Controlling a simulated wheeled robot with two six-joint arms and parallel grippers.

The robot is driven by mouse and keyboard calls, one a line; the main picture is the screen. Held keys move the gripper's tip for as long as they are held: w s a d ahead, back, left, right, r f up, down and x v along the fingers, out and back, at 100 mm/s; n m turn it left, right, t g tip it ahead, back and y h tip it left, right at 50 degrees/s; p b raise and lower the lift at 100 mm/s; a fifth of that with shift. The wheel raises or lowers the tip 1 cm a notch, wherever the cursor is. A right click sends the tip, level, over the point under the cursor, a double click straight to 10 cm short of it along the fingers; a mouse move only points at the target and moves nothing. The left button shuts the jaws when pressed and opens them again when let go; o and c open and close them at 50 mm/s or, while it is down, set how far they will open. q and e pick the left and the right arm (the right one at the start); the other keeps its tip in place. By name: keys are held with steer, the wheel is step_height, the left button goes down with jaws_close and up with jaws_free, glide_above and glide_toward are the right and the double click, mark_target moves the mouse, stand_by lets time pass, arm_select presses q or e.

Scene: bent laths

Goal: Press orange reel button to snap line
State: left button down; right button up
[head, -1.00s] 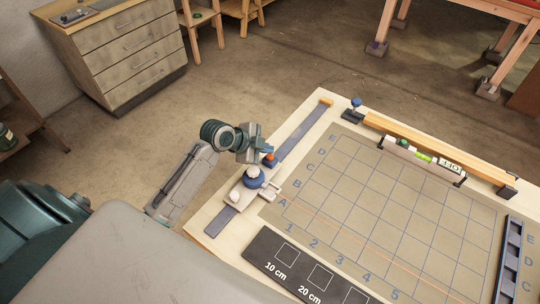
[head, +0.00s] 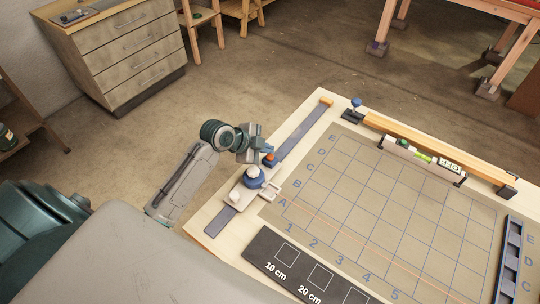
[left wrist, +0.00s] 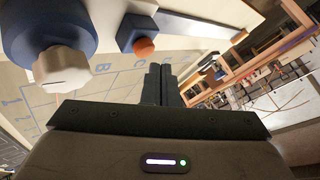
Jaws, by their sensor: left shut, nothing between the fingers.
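The orange button (head: 269,157) sits on a small blue block beside the blue reel (head: 254,178) with its white knob, on a pale carriage on the board's left side. The button (left wrist: 144,47) and the reel's white knob (left wrist: 62,69) also show in the left wrist view. My left gripper (head: 260,148) is right by the button, shut and empty. Its dark fingers (left wrist: 158,84) are together, just beside the button in the left wrist view; I cannot tell whether they touch it. A thin orange line (head: 345,234) runs across the grid near row A. My right gripper is out of view.
The carriage rides a blue-grey rail (head: 300,128) along the board's left edge. A dark plate with squares (head: 300,270) is at the front. The grid (head: 400,210) is otherwise clear.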

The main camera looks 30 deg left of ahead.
arm_select(q)
steer(key=shift+f, duration=0.4)
steer(key=shift+f+b, duration=0.65)
steer(key=shift+b, duration=0.05)
stand_by(0.6)
steer(key=shift+r+p, duration=0.85)
steer(key=shift+r, duration=0.25)
step_height(320, 180, up, 5)
steer(key=p, duration=0.4)
